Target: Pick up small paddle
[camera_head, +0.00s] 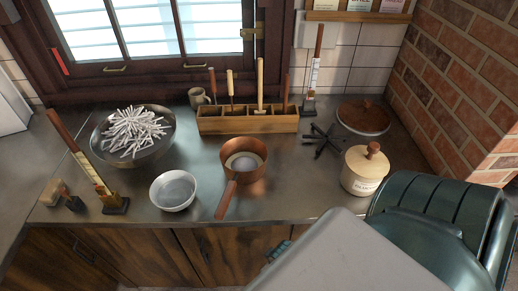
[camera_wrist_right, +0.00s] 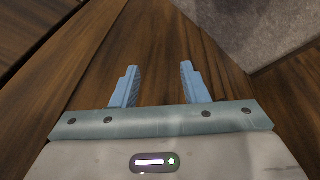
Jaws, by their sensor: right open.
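A wooden rack (camera_head: 248,122) stands at the back of the metal counter, with several upright handled tools in its slots. One has a thick pale handle (camera_head: 260,80), another a shorter handle (camera_head: 230,84), and one a dark reddish handle (camera_head: 212,82). Their lower ends are hidden in the rack, so I cannot tell which is the small paddle. My right gripper (camera_wrist_right: 159,82) is open and empty in the right wrist view, in front of brown wood panels. In the head view my grey arm mostly hides it, below the counter's front edge. My left gripper is not in view.
A copper pan (camera_head: 243,160) and a white bowl (camera_head: 173,190) stand in front of the rack. A large bowl of white sticks (camera_head: 133,135) is at left. A lidded pot (camera_head: 364,172) is at right. Tall brown-handled tools stand left (camera_head: 88,165) and back right (camera_head: 315,70).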

